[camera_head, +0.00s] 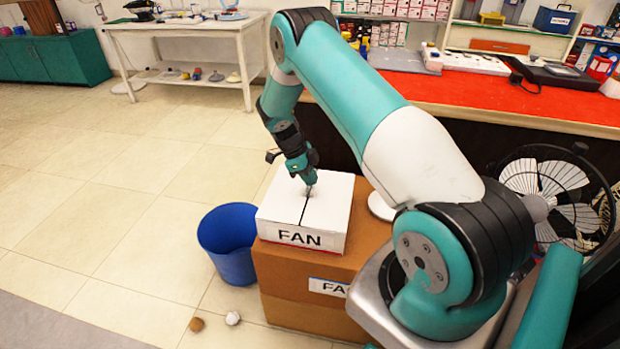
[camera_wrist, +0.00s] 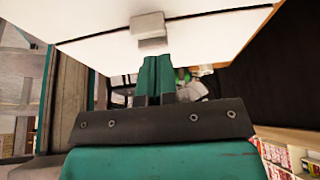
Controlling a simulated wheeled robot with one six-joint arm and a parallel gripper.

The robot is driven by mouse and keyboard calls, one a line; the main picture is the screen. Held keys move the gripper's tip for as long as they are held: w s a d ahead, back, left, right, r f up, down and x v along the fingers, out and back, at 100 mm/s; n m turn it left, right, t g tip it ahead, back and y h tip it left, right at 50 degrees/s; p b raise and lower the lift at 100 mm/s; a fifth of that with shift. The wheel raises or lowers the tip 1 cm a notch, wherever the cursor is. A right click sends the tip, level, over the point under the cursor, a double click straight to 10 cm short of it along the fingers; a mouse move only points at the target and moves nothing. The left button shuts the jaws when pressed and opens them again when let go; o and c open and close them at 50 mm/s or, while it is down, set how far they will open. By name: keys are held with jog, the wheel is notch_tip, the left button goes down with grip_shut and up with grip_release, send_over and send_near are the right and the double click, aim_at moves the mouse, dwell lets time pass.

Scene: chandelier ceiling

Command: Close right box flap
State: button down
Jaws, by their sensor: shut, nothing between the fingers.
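A white box (camera_head: 268,232) marked FAN sits on a larger brown carton. Its top looks nearly flat, with a dark seam between the left flap (camera_head: 285,195) and the right flap (camera_head: 333,207). My gripper (camera_head: 310,188) is shut and empty, pointing down at the top near the seam. In the wrist view the fingertips (camera_wrist: 149,32) lie in front of the white top (camera_wrist: 215,38), across the thin seam. I cannot tell whether they touch it. The arm hides part of the right side.
The brown carton (camera_head: 285,305) supports the box. A blue bin (camera_head: 228,245) stands to its left, with two small balls on the floor nearby. A red-topped counter (camera_head: 470,95) is behind, and a fan (camera_head: 550,185) is at right. The floor at left is clear.

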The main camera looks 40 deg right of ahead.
dwell(0.5)
jog(key=w+a+f+p+v, duration=0.1)
jog(key=p+v, duration=0.1)
jog(key=v, duration=1.2)
jog(key=a+r+n+t+p, duration=0.2)
jog(key=a+r+n+p, duration=0.1)
jog(key=a+r+n, duration=0.65)
jog(key=s+a+r+n+t+y+p, duration=0.2)
jog(key=s+a+r+n+y, duration=0.1)
jog(key=s+a+r+n, duration=0.8)
jog(key=s+a+r+n+y+p, duration=0.1)
jog(key=s+a+r+n, duration=0.3)
jog(key=s+n, duration=0.4)
jog(key=s+a+r+n+y+p, duration=0.2)
jog(key=s+a+r+n, duration=0.3)
jog(key=s+n, duration=0.3)
jog(key=s+a, duration=0.1)
jog(key=s, duration=0.3)
jog(key=shift+a+y, duration=0.2)
jog(key=shift+y, duration=0.2)
